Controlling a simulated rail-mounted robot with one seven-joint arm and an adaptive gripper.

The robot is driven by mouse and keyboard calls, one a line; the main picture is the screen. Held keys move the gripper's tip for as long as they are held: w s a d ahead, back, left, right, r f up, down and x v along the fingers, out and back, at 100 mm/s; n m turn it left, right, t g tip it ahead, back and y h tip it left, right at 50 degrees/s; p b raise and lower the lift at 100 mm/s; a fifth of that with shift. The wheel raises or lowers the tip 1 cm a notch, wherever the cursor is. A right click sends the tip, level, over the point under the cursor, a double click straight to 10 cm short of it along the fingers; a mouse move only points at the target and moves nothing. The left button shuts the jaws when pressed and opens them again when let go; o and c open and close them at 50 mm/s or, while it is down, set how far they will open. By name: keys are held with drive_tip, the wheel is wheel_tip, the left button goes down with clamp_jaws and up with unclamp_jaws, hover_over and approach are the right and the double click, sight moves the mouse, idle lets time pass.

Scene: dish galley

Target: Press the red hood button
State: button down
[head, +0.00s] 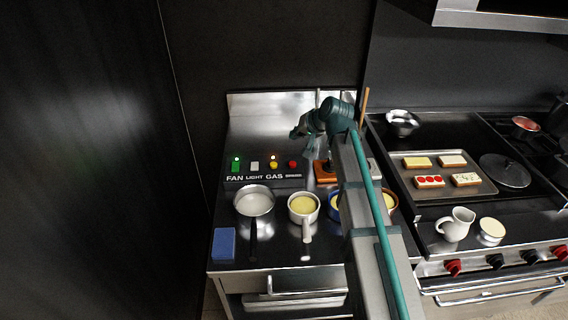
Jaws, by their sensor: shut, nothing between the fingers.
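The red button (292,164) is the small round one at the right end of the button panel (262,182) in the head view. To its left on the same panel are a yellow button (273,164), a pale button (255,165) and a green one (236,165). My gripper (308,148) is shut and empty. In the picture it shows just above and to the right of the red button. How far it is from the button in depth I cannot tell. My arm hides part of the counter on the right.
Pans with pale contents (254,201) and a yellow-filled pot (303,204) stand in front of the panel. A blue block (223,243) lies at the left front corner. A tray of food (446,190) and a white jug (456,224) are right of my arm.

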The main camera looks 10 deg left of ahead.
sight(294, 164)
drive_tip(key=shift+a, duration=0.15)
idle(0.3)
drive_tip(key=shift+f+b, duration=2.4)
drive_tip(key=shift+f, duration=1.95)
drive_tip(key=shift+f, duration=0.1)
drive_tip(key=shift+f, duration=0.35)
drive_tip(key=shift+f+b, duration=0.45)
drive_tip(key=shift+b, duration=0.05)
drive_tip(key=shift+r, duration=0.15)
drive_tip(key=shift+r+p, duration=0.5)
drive_tip(key=shift+r, duration=0.25)
